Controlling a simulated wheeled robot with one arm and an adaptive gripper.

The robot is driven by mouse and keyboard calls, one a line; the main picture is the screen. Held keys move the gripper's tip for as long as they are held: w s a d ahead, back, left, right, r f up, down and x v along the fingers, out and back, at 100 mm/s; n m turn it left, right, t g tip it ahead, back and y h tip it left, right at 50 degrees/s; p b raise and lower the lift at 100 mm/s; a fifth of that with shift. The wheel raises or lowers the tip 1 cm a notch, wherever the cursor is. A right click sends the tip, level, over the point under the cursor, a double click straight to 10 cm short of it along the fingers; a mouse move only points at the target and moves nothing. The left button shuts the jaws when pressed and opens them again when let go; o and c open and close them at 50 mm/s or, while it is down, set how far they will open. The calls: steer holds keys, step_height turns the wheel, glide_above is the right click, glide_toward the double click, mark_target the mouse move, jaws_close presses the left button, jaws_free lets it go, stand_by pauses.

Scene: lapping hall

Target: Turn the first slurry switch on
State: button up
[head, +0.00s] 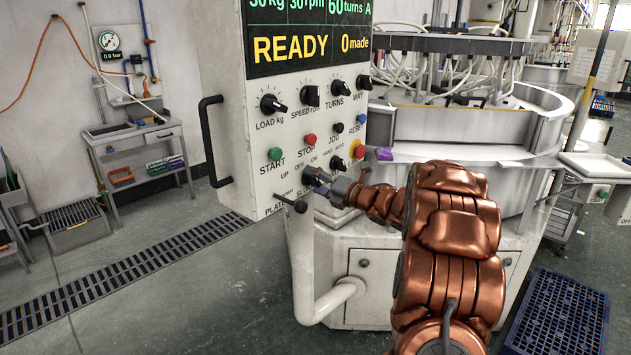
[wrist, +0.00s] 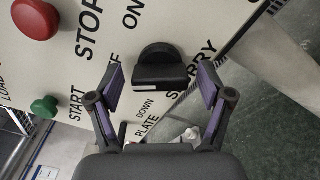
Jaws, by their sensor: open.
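The slurry switch is a black knob (wrist: 160,72) on the pale control panel, with the words OFF, ON and SLURRY printed around it in the wrist view. My gripper (wrist: 162,88) is open, with one finger on each side of the knob and a visible gap to each. I cannot tell whether the fingertips reach the panel face. In the head view my gripper (head: 322,182) is at the panel's lower edge, in front of the switch and hiding most of it. Which mark the knob points to is unclear.
The green START button (head: 274,154) and red STOP button (head: 309,140) sit above the switch. A black plate lever (head: 293,203) sticks out just left of my gripper. The display (head: 300,48) reads READY.

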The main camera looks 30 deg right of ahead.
steer(key=shift+c, duration=0.3)
steer(key=c, duration=1.1)
steer(key=m+b, duration=0.1)
steer(key=m, duration=0.1)
steer(key=shift+f+m, duration=0.1)
steer(key=shift+m, duration=0.3)
steer(key=m, duration=0.2)
steer(key=shift+m, duration=0.4)
steer(key=m+p, duration=0.1)
steer(key=m, duration=0.2)
steer(key=shift+r, duration=0.2)
steer(key=shift+m+p, duration=0.8)
steer(key=shift+m, duration=0.8)
